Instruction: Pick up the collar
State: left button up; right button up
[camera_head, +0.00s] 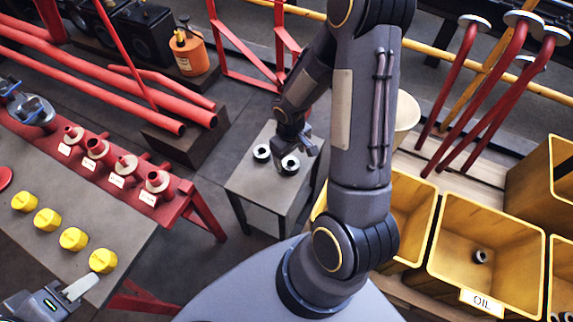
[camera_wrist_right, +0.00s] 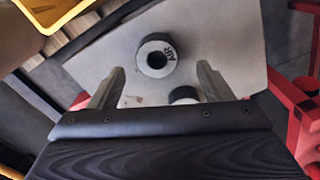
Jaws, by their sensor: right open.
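Two dark collars with pale tops stand on a small grey table (camera_head: 247,187): one at the left (camera_head: 261,153) and one at the right (camera_head: 290,165). My right gripper (camera_head: 299,147) is open just above the table, by the right-hand collar. In the right wrist view, a collar marked AIR (camera_wrist_right: 155,56) lies beyond the open, empty fingers (camera_wrist_right: 162,84). Another collar (camera_wrist_right: 183,94) shows between the fingers, partly hidden by the gripper body. I cannot tell its marking. My left gripper (camera_head: 78,290) is at the lower left; its opening is unclear.
A similar ring (camera_head: 480,257) lies in the yellow bin labelled OIL (camera_head: 440,262). Yellow knobs (camera_head: 73,239) and labelled red pipe stubs (camera_head: 125,165) line the left bench. Red pipes (camera_head: 130,95) lie behind. Red levers (camera_head: 492,95) stand right.

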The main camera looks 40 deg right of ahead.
aim_at(291, 160)
jog(key=f, duration=0.4)
jog(key=shift+w+d+f+b, duration=0.1)
jog(key=shift+d+b, duration=0.1)
jog(key=shift+b, duration=0.2)
jog(key=shift+c, duration=0.4)
jog(key=c, duration=1.2)
jog(key=shift+c, duration=0.6)
